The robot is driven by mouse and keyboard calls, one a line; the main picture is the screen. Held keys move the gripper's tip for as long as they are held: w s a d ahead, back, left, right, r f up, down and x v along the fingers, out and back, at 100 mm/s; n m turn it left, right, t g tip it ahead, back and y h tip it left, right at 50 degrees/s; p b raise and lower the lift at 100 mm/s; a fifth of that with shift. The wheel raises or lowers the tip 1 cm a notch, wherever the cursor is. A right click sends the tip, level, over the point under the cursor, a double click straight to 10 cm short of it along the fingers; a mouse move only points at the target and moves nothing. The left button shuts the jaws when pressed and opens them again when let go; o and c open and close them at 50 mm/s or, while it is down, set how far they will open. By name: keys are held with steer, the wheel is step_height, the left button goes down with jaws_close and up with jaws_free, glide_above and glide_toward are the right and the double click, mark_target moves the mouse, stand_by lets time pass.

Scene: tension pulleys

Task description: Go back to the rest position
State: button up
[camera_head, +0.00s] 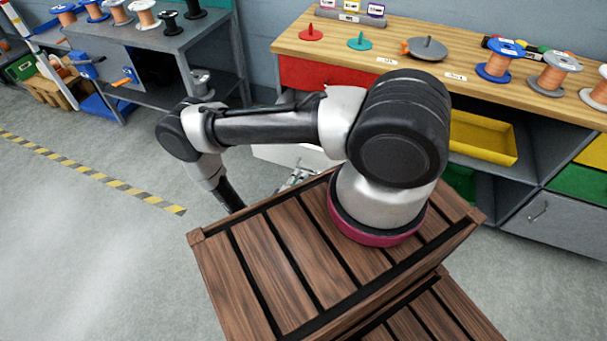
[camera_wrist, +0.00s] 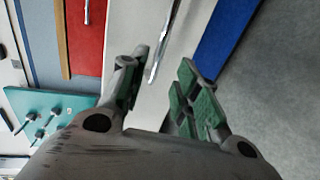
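My gripper (camera_wrist: 162,84) is open, its two green-padded fingers apart with nothing held between them. In the wrist view a pale drawer front (camera_wrist: 130,40) with a metal bar handle (camera_wrist: 166,35) is just ahead. The end of the handle appears in the gap between the fingers; contact cannot be told. In the head view my gripper (camera_head: 297,176) is low, partly hidden behind my arm, next to the pale drawer (camera_head: 285,154) under the workbench.
A wooden workbench (camera_head: 470,55) holds red and teal pulley-like parts, a grey disc (camera_head: 425,48) and copper wire spools. A red drawer (camera_head: 318,73) and yellow bin (camera_head: 482,137) sit below. A grey shelf table (camera_head: 150,42) stands left. The floor (camera_head: 90,260) at left is clear.

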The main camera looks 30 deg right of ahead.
steer(key=shift+v, duration=1.2)
